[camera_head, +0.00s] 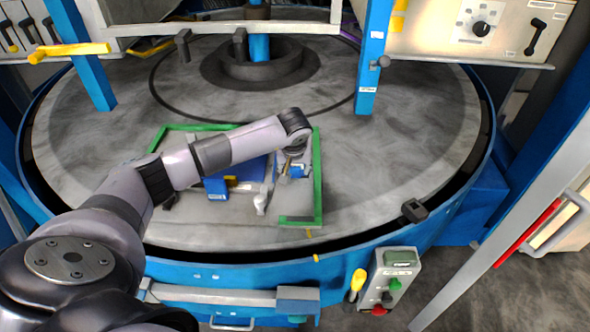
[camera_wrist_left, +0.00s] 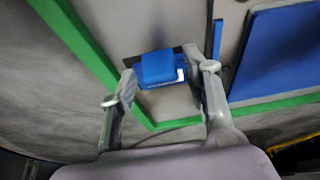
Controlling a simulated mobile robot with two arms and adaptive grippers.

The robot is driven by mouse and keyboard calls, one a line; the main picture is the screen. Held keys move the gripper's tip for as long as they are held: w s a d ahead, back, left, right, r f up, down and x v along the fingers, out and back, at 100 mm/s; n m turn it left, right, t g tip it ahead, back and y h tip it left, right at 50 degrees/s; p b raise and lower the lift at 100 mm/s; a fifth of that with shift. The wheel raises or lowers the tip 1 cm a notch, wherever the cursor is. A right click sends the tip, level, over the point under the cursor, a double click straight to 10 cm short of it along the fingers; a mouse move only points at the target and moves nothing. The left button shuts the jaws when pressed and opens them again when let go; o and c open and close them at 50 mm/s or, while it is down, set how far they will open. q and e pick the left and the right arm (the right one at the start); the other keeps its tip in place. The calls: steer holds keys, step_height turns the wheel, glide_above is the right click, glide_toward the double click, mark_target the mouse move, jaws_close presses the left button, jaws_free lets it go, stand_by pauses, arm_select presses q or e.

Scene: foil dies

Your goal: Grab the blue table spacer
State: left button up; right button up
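A small blue block (camera_wrist_left: 158,68), which looks like the blue table spacer, lies between the fingertips of my left gripper (camera_wrist_left: 160,70) in the left wrist view. The fingers are spread, one on each side of it, with a narrow gap at the left; contact on the right cannot be told. In the head view my left gripper (camera_head: 291,168) points down over the right part of the green-edged plate, at the blue spacer (camera_head: 301,171), which it partly hides. My right gripper is not in view.
A green frame (camera_head: 318,180) edges the grey plate on the round table (camera_head: 400,150). A flat blue panel (camera_wrist_left: 280,50) lies right of the spacer in the wrist view. Another blue block (camera_head: 216,187) stands left of my gripper. Blue posts (camera_head: 371,60) rise behind.

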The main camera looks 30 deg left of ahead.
arm_select(q)
steer(key=c, duration=0.9)
steer(key=shift+c, duration=0.3)
steer(key=shift+r, duration=0.15)
